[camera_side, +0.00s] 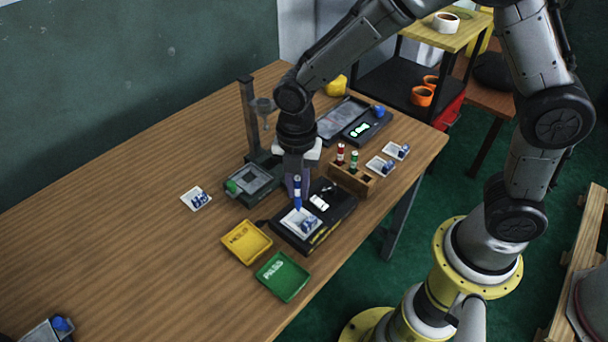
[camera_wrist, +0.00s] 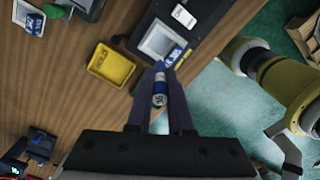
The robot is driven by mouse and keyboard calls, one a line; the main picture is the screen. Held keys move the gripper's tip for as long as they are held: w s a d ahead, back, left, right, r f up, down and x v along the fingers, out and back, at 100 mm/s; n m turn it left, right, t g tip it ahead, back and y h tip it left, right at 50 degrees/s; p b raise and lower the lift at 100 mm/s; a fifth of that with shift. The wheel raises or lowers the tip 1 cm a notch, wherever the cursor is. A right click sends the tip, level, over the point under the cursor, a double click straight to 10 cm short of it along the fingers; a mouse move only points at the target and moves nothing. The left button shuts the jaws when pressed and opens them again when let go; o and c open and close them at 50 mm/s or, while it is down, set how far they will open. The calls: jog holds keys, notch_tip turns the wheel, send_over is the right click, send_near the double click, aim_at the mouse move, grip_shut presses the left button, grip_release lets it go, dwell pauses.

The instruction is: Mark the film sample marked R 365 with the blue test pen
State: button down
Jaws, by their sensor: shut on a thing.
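My gripper (camera_side: 297,190) is shut on the blue test pen (camera_side: 297,196) and holds it upright. The pen also shows between the fingers in the wrist view (camera_wrist: 160,92). Its tip is at or just above a film sample (camera_side: 298,221) that lies on a black device; I cannot tell if they touch. This sample also shows in the wrist view (camera_wrist: 163,42). Another film sample (camera_side: 196,198) lies on the table to the left, and two more, one of them here (camera_side: 381,166), lie at the right. The R 365 lettering is too small to read on any of them.
A yellow HOLD tray (camera_side: 246,242) and a green PASS tray (camera_side: 283,277) stand in front of the black device (camera_side: 318,234). A wooden pen rack (camera_side: 352,181) holds a red and a green pen. A grey stand (camera_side: 250,115) rises behind. The table's left part is mostly clear.

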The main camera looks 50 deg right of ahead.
aim_at(298, 205)
jog(key=shift+d+f, duration=0.1)
jog(key=shift+f, duration=2.3)
jog(key=shift+f, duration=0.35)
jog(key=shift+d, duration=1.2)
dwell(1.6)
jog(key=shift+r, duration=0.1)
notch_tip(298, 205, up, 7)
dwell(1.0)
dwell(0.5)
